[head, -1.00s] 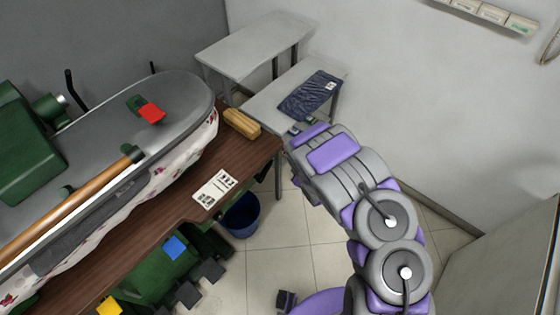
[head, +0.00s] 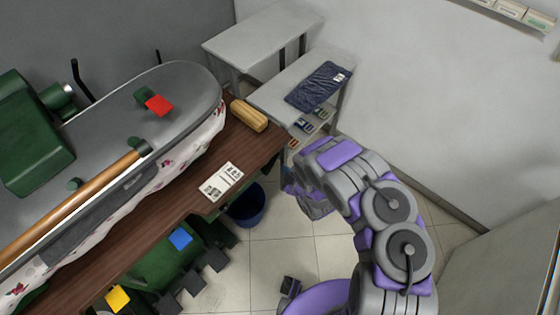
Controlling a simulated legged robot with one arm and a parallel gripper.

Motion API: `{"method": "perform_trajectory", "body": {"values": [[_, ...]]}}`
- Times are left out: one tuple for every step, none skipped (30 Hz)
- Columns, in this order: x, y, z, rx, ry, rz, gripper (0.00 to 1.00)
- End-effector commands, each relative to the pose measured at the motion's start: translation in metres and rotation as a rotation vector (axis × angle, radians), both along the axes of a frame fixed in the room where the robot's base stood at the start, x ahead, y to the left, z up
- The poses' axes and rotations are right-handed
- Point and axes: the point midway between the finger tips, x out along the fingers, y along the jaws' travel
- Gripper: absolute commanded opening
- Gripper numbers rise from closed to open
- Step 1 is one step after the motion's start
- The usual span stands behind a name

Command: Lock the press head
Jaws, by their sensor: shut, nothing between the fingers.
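The press has a long grey press head (head: 190,95) over a white floral pad (head: 165,165); the head looks lowered onto the pad. A wooden handle bar (head: 85,197) runs along its front. A small red tab (head: 158,105) sits on a green mount on top. Below the brown worktop, a blue pedal (head: 180,238) and a yellow pedal (head: 118,298) show on green levers. My gripper (head: 308,198) is at the arm's far end, right of the worktop and apart from the press. It is shut and empty; its fingertips are hard to make out behind the arm.
The brown worktop (head: 190,215) carries a printed card (head: 221,181) and a wooden brush (head: 249,115). A blue bucket (head: 247,208) stands underneath. Two grey tables stand behind, one with a folded dark cloth (head: 319,87).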

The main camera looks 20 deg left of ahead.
Motion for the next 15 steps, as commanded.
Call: {"method": "perform_trajectory", "body": {"values": [[0.002,0.002,-0.002,0.001,0.000,-0.001,0.00],[0.003,0.003,-0.003,0.001,0.000,-0.001,0.00],[0.005,0.006,-0.004,0.001,0.000,-0.001,0.00],[0.008,0.008,-0.006,0.001,0.000,-0.001,0.00],[0.010,0.010,-0.007,0.003,0.000,-0.001,0.00],[0.014,0.013,-0.009,0.003,-0.001,-0.003,0.00],[0.017,0.015,-0.011,0.004,-0.001,-0.003,0.00],[0.019,0.018,-0.013,0.003,-0.002,-0.003,0.00],[0.022,0.021,-0.016,0.003,0.000,-0.003,0.00],[0.025,0.024,-0.018,0.003,0.001,-0.003,0.00],[0.028,0.027,-0.020,0.004,0.001,-0.002,0.00],[0.031,0.031,-0.022,0.005,0.001,-0.002,0.00],[0.034,0.033,-0.023,0.004,0.000,-0.001,0.00],[0.036,0.036,-0.026,0.004,0.001,-0.001,0.00],[0.039,0.039,-0.028,0.004,0.002,-0.002,0.00]]}}
